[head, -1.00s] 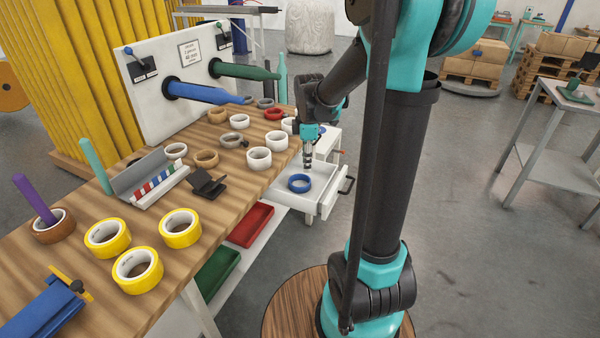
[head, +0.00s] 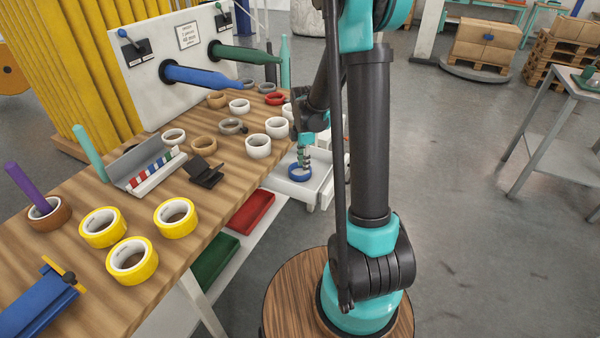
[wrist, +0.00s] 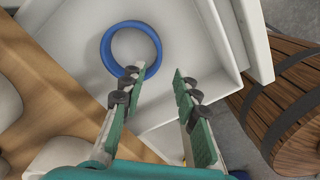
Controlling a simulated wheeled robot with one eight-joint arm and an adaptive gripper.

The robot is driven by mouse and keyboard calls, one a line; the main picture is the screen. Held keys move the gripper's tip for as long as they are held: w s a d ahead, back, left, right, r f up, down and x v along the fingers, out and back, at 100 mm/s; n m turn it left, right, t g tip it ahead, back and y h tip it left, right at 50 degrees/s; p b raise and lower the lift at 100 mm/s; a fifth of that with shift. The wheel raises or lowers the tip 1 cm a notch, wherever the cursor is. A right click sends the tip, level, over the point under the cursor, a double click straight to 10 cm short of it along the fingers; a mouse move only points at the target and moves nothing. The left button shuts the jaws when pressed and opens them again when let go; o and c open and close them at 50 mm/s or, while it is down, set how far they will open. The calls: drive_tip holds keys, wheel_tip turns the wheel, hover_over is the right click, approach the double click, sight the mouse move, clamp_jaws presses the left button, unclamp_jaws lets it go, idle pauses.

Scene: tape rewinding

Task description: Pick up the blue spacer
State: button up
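The blue spacer is a blue ring (head: 300,177) lying flat in the open white drawer (head: 322,188) at the table's right side. In the wrist view the ring (wrist: 106,50) is at upper centre, with the drawer floor showing through it. My gripper (head: 304,160) points down just above the ring. In the wrist view my gripper (wrist: 155,73) has its two fingers apart with nothing between them. The left fingertip overlaps the ring's near right rim in the picture; I cannot tell whether it touches. The right finger is clear of the ring.
The wooden table (head: 225,165) holds several white, brown and yellow rolls. A white panel (head: 150,75) carries a blue spindle (head: 200,77) and a green spindle (head: 250,55). Red and green bins (head: 250,212) sit below.

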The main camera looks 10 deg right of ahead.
drive_tip(key=shift+w+f, duration=0.1)
drive_tip(key=shift+f, duration=3)
clamp_jaws()
